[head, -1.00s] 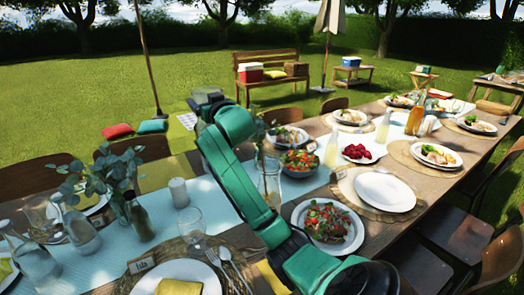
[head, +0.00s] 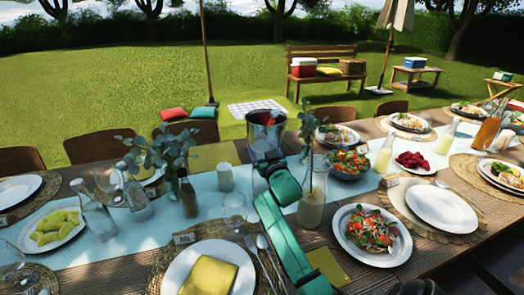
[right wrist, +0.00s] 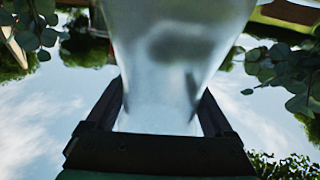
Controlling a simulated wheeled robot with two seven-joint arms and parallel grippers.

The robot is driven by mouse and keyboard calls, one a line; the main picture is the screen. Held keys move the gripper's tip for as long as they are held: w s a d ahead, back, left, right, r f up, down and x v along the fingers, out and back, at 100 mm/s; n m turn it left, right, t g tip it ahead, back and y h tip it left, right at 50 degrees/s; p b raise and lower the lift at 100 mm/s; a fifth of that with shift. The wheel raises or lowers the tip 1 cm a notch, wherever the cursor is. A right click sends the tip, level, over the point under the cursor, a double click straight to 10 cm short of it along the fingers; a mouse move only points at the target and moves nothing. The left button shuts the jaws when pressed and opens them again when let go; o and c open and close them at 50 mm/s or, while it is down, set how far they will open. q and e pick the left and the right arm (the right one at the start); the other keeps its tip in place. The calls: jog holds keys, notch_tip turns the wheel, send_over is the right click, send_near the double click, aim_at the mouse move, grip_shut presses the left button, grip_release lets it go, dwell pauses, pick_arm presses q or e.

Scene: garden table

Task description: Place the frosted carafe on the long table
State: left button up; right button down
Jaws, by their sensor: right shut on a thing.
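The frosted carafe (right wrist: 175,45) is pale and translucent and fills the middle of the right wrist view. It narrows toward my right gripper (right wrist: 160,95), whose two dark fingers are shut on its narrow part from both sides. In the head view my right arm reaches over the long table (head: 320,235). The hand is at the far side of the light blue runner, and the arm mostly hides what it holds. I cannot tell whether the carafe's base touches the table. My left gripper is not in view.
A vase with leafy stems (head: 172,165) and a dark bottle (head: 188,195) stand left of my arm. A white candle (head: 225,178) is closer. A glass carafe with pale drink (head: 312,195) and a salad bowl (head: 350,162) stand right. Free runner is narrow here.

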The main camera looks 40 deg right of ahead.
jog(key=shift+r, duration=0.15)
grip_release()
jog(key=shift+s+r, duration=0.1)
jog(key=v, duration=1.2)
jog(key=shift+b, duration=0.45)
jog(key=shift+a, duration=0.1)
